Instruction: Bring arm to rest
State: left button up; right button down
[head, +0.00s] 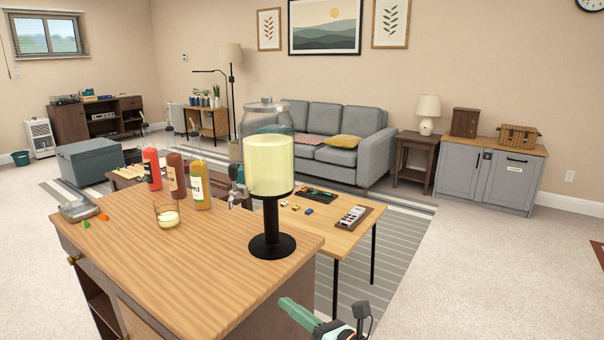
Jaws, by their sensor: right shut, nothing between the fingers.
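My right gripper (302,315) shows at the bottom edge, just right of the wooden bar counter's (190,270) front right corner. It is shut and holds nothing. Only part of it and a bit of my dark wrist are in the picture; the rest of the arm is cut off. My left gripper and arm are not in view.
A drink dispenser (269,165) with pale yellow liquid stands on the counter. A glass (167,215) with a little liquid and several bottles (176,176) stand left of it. A low table (345,240) is behind. Carpet (480,270) at right is clear.

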jog(key=s+d+f+n+g+h, duration=0.1)
jog(key=s+d+f+n+h, duration=0.3)
jog(key=s+f+n, duration=0.65)
jog(key=s+d+f+n+g+h, duration=0.1)
jog(key=s+d+f+n+h, duration=0.2)
jog(key=s+d+f+n, duration=0.7)
jog(key=s+d+f+n+g+h, duration=0.1)
jog(key=s+d+f+n+h, duration=0.15)
jog(key=s+n, duration=0.85)
pick_arm(q)
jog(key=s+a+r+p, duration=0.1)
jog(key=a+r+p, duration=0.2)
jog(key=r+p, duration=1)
jog(key=p, duration=0.4)
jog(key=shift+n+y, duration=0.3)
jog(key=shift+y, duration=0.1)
pick_arm(e)
notch_tip(320, 180, up, 12)
jog(key=w+d+n+h, duration=0.1)
jog(key=w+d+n, duration=0.1)
jog(key=shift+w+d, duration=0.15)
jog(key=shift+d, duration=0.05)
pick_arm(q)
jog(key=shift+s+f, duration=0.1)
pick_arm(e)
jog(key=shift+n+h, duration=0.25)
